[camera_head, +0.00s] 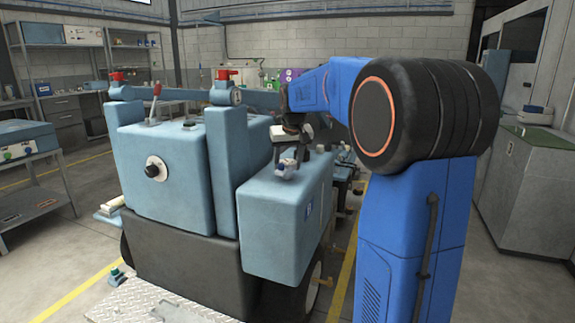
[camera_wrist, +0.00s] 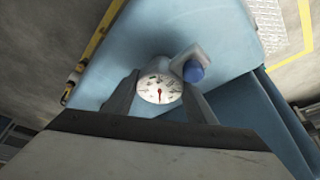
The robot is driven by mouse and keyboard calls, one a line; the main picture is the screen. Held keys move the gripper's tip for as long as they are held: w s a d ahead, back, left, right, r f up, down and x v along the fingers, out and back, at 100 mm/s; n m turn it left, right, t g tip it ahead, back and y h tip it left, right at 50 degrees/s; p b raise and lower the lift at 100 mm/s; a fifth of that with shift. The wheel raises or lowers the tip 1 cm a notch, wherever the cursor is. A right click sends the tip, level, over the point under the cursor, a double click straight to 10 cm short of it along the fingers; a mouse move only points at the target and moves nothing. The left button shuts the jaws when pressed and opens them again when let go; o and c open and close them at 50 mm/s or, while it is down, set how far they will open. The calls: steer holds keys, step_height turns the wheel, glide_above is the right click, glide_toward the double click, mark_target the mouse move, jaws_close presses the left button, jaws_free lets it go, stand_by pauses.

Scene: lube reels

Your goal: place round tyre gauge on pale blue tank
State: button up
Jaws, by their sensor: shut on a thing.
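The round tyre gauge (camera_wrist: 159,89) has a white dial with a red needle and shows between the fingers in the wrist view. My gripper (camera_wrist: 160,98) is shut on it. The pale blue tank (camera_head: 285,212) is the box on the right side of the blue machine in the head view. Its top (camera_wrist: 165,35) lies below the gauge in the wrist view. My gripper is over the top of the tank in the head view (camera_head: 288,160). A small white piece with a blue cap (camera_wrist: 193,70) is right beside the gauge. I cannot tell whether the gauge touches the tank top.
The larger blue machine body (camera_head: 175,170) stands left of the tank, with red-topped fittings (camera_head: 226,76) behind. A grey cabinet (camera_head: 515,180) is at the right. A workbench (camera_head: 28,165) is at the left. The tank top's front part looks clear.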

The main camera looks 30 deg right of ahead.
steer(key=shift+f, duration=0.1)
steer(key=o, duration=1.3)
steer(key=v, duration=1.2)
steer(key=s+a+f, duration=0.3)
steer(key=s+a, duration=0.4)
steer(key=s, duration=0.3)
steer(key=s+a+f+n, duration=0.1)
steer(key=s+a+f, duration=0.2)
steer(key=s+f, duration=0.4)
steer(key=s+a+f+n, duration=0.1)
steer(key=s+a+f, duration=0.3)
steer(key=s+f, duration=0.3)
steer(key=s+a+f+n+y, duration=0.1)
steer(key=s+a+f, duration=0.2)
steer(key=s+f, duration=0.4)
steer(key=s, duration=0.4)
steer(key=shift+s+a+f+t, duration=0.2)
steer(key=shift+s+f+t, duration=0.05)
steer(key=shift+f+t, duration=0.05)
